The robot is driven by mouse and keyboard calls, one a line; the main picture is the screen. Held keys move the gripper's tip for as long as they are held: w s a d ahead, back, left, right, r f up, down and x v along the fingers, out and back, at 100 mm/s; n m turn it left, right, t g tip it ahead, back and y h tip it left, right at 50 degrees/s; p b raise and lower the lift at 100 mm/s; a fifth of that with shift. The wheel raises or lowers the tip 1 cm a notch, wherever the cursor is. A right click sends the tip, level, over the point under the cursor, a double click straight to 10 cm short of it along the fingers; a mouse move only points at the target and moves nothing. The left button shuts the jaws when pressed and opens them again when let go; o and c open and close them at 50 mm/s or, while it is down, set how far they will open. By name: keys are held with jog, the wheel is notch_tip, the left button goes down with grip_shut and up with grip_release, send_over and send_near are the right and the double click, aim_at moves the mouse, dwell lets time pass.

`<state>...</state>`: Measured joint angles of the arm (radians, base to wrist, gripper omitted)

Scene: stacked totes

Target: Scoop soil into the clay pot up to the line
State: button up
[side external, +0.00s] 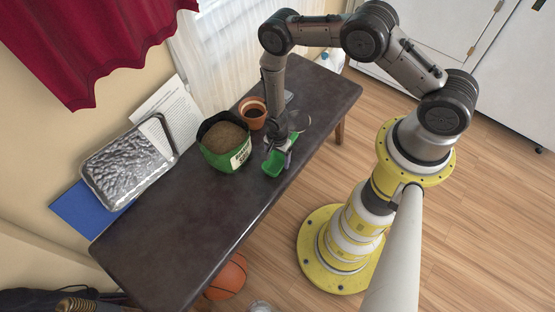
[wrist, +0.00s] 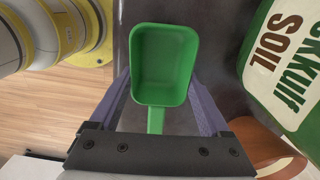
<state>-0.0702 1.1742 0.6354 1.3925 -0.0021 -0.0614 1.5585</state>
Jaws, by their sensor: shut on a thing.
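My gripper (wrist: 157,122) is shut on the handle of a green scoop (wrist: 165,60). In the wrist view the scoop's bowl looks empty. In the side view the scoop (side external: 273,163) is by the table's front edge, right of the soil bag; I cannot tell whether it touches the table. The green soil bag (side external: 238,158) stands open and is filled with brown soil (side external: 224,138). Its printed side (wrist: 285,60) shows at the right of the wrist view. The clay pot (side external: 253,113) stands behind the bag, with something dark inside; its line cannot be made out.
The dark table (side external: 165,235) is clear at its near left. A foil-like tray (side external: 125,172), a white sheet with print (side external: 172,105) and a blue item (side external: 85,208) are along the wall side. A clear round item (side external: 302,121) is beside my gripper. A basketball (side external: 228,277) is on the floor.

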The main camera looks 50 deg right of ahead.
notch_tip(320, 180, up, 2)
jog(key=shift+r, duration=0.2)
jog(key=s+d+r, duration=0.1)
jog(key=s+r, duration=0.8)
jog(key=s, duration=0.5)
jog(key=shift+r, duration=0.4)
jog(key=o, duration=0.8)
jog(key=c, duration=0.9)
